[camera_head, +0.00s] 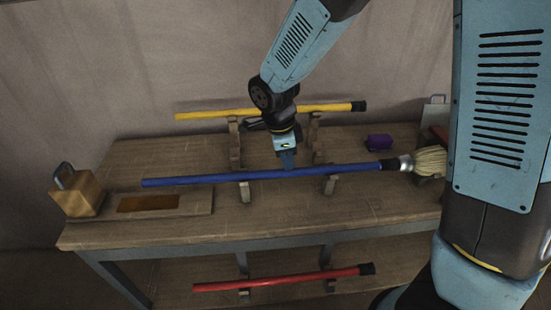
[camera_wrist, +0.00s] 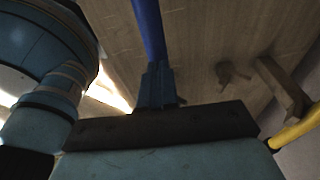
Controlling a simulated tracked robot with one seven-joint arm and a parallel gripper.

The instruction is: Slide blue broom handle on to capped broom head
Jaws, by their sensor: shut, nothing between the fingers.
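The blue broom handle (camera_head: 215,178) lies nearly level across wooden rests on the workbench. Its black right end (camera_head: 388,165) meets or overlaps the silver collar of the broom head (camera_head: 430,161), which has pale bristles. I cannot tell whether they are joined. My gripper (camera_head: 288,162) points down just at the handle, right of its middle, with its fingers shut. In the wrist view the fingers (camera_wrist: 155,85) are together, and the blue handle (camera_wrist: 149,30) runs out beyond their tips. Whether they touch it is unclear.
A yellow handle (camera_head: 215,114) lies on the rests behind, and a red handle (camera_head: 250,283) on the lower shelf. A purple block (camera_head: 379,142) sits at the back right. A wooden block with a metal loop (camera_head: 78,193) stands at the left end of the workbench (camera_head: 330,220).

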